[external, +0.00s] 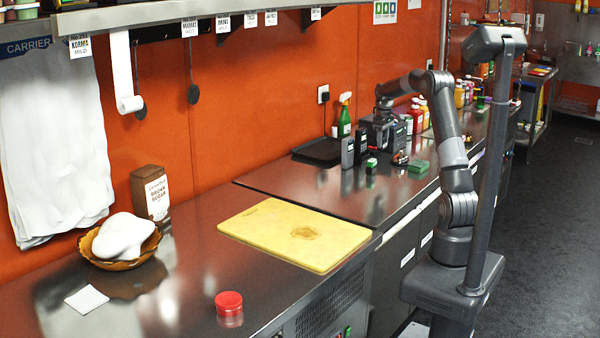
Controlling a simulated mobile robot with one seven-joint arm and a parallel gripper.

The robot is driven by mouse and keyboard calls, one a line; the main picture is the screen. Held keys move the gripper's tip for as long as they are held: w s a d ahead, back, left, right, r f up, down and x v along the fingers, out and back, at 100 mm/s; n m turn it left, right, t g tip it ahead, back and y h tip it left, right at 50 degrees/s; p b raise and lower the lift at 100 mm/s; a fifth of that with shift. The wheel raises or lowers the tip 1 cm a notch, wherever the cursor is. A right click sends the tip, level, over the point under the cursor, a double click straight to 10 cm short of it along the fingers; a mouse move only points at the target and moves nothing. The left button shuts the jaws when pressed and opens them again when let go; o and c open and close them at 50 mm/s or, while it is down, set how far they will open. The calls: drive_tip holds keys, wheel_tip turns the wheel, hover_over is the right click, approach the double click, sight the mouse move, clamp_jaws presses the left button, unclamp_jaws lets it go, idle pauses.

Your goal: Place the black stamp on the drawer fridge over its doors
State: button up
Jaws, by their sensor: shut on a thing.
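My gripper (383,128) is over the back of the right-hand steel counter, small and dark in the external view. It is shut on a small dark thing, which looks like the black stamp; its outline merges with the fingers and the dark items around it. The drawer fridge seems to be the steel unit under this counter, with its worktop (317,180) and dark labelled fronts (407,257) facing the aisle. Two upright dark blocks (347,153) stand on the worktop just left of my gripper.
A small green-and-black item (371,164) and a green box (418,167) are near my gripper. A black tray (318,151), a green spray bottle (344,118) and several sauce bottles (418,116) line the wall.

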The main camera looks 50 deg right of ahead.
drive_tip(key=s+d, duration=0.8)
drive_tip(key=d, duration=0.1)
drive_tip(key=w+a+f, duration=0.1)
drive_tip(key=w+f, duration=0.1)
drive_tip(key=w, duration=0.1)
drive_tip(key=w+a+f, duration=0.2)
drive_tip(key=w, duration=0.2)
drive_tip(key=w+a+f, duration=0.1)
drive_tip(key=w+f, duration=0.2)
drive_tip(key=w, duration=0.1)
drive_tip(key=shift+a, duration=0.2)
drive_tip(key=shift+f, duration=1.95)
drive_tip(key=shift+f, duration=0.15)
drive_tip(key=o, duration=0.7)
